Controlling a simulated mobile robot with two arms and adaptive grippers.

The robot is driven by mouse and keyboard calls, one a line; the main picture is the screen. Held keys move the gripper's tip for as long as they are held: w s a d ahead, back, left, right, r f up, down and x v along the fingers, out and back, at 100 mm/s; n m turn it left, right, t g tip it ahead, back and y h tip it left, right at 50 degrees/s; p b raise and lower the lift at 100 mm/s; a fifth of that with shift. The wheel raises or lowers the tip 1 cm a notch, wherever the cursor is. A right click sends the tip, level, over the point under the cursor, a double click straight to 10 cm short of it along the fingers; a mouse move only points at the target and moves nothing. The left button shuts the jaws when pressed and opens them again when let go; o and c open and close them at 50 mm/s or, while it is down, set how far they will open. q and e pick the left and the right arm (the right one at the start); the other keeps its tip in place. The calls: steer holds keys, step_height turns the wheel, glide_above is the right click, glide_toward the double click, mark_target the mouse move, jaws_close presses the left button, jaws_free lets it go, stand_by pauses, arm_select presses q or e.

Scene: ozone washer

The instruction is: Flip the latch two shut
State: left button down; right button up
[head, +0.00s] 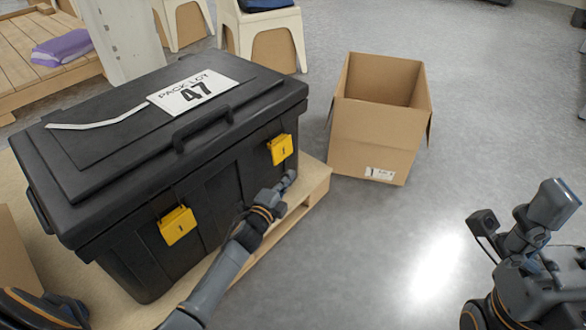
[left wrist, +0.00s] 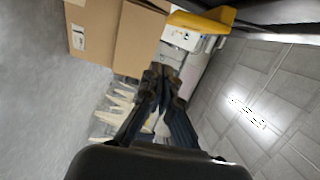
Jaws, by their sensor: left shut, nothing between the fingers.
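A black case (head: 120,150) with a closed lid stands on a wooden pallet (head: 315,180). Two yellow latches are on its front: a left one (head: 176,225) and a right one (head: 281,149). Their marks are too small to read, so I cannot tell which is latch two. Both flaps seem to stand out from the front. My left gripper (head: 287,181) is shut and empty, just below the right latch, by the case's front. In the left wrist view the fingertips (left wrist: 164,74) are apart from a protruding yellow latch (left wrist: 205,20). My right arm is at the lower right; its fingers cannot be made out.
An open cardboard box (head: 375,140) stands on the floor right of the case. White chairs (head: 262,35) stand behind. The floor at right is clear.

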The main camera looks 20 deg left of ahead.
arm_select(q)
steer(key=s+p, duration=0.2)
steer(key=s, duration=0.4)
steer(key=shift+a+r, duration=0.15)
steer(key=shift+a, duration=0.15)
steer(key=shift+s, duration=0.1)
